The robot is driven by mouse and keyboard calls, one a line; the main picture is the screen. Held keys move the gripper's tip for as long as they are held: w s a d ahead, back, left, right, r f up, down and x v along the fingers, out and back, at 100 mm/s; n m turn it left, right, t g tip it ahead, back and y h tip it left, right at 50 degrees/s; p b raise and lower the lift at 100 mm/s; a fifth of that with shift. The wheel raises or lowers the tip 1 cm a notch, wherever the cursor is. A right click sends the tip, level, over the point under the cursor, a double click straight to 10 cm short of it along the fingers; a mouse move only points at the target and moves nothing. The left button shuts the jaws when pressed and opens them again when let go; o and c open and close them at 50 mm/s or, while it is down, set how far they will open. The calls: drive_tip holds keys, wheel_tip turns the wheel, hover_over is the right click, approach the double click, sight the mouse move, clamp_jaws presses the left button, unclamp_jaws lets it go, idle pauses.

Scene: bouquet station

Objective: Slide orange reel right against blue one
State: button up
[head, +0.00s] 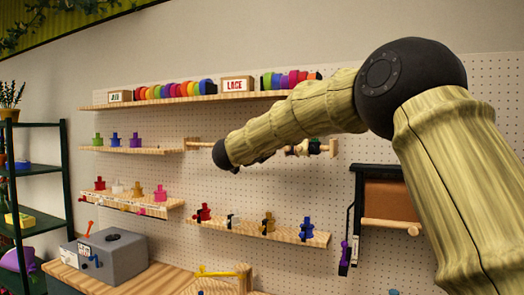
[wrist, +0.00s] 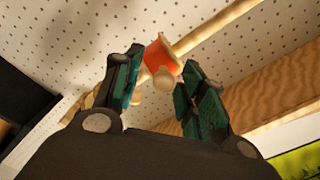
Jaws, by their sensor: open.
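In the wrist view, the orange reel (wrist: 158,56) with pale wooden rims sits on a wooden rod (wrist: 210,28). My gripper (wrist: 160,76) is open, with one dark green finger on each side of the reel. I cannot tell whether either finger touches it. A small round wooden knob (wrist: 163,80) shows just below the reel. In the head view, the rod (head: 200,143) is mounted on the pegboard, and my arm hides most of it. I cannot make out the blue reel on the rod in either view.
A wooden shelf (head: 190,100) above carries several coloured rolls and a LACE sign (head: 237,85). Lower shelves hold small coloured figures (head: 203,211). A roll holder (head: 390,200) hangs at the right. A pale wooden piece (wrist: 90,98) shows behind the left finger in the wrist view.

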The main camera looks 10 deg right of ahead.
drive_tip(key=shift+s, duration=0.1)
drive_tip(key=v, duration=1.1)
drive_tip(key=shift+s+a, duration=0.3)
